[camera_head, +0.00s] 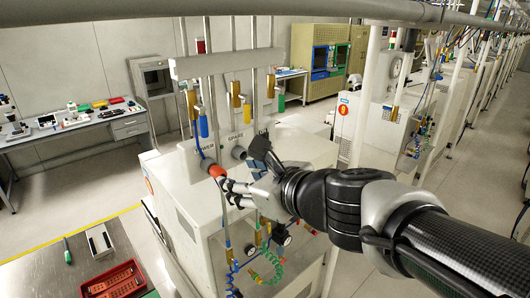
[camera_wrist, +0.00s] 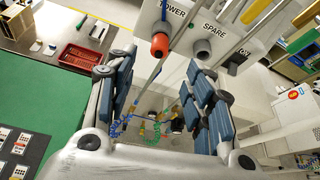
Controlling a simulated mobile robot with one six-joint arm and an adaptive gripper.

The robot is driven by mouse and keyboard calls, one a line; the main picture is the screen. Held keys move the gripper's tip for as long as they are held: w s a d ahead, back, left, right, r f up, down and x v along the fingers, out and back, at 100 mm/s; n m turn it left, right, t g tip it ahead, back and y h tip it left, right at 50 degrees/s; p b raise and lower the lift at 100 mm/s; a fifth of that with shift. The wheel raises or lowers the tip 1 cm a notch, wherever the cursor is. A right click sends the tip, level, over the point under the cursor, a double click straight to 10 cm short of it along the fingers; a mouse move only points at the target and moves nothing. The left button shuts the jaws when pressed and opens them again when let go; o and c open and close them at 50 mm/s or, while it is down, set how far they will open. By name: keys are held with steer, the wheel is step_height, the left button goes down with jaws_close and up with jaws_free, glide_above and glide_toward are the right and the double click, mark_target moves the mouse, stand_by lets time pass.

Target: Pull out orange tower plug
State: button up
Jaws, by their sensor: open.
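In the head view the orange plug (camera_head: 217,170) shows just left of my gripper (camera_head: 243,170). My gripper (camera_wrist: 160,78) is open, with its blue-padded fingers apart and nothing between them. In the wrist view the plug lies beyond the fingertips, in line with the gap. It looks apart from both fingers, though the exact distance is hard to tell.
Thin vertical poles and tubes (camera_head: 224,215) run past the plugs. Coloured coiled hoses (camera_head: 268,255) hang below. A red tray (camera_head: 113,280) lies on a table at lower left.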

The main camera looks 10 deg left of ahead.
mark_target(222, 173)
steer(key=b+x, duration=0.2)
steer(key=x, duration=0.9)
steer(key=shift+c, duration=0.6)
jaws_close()
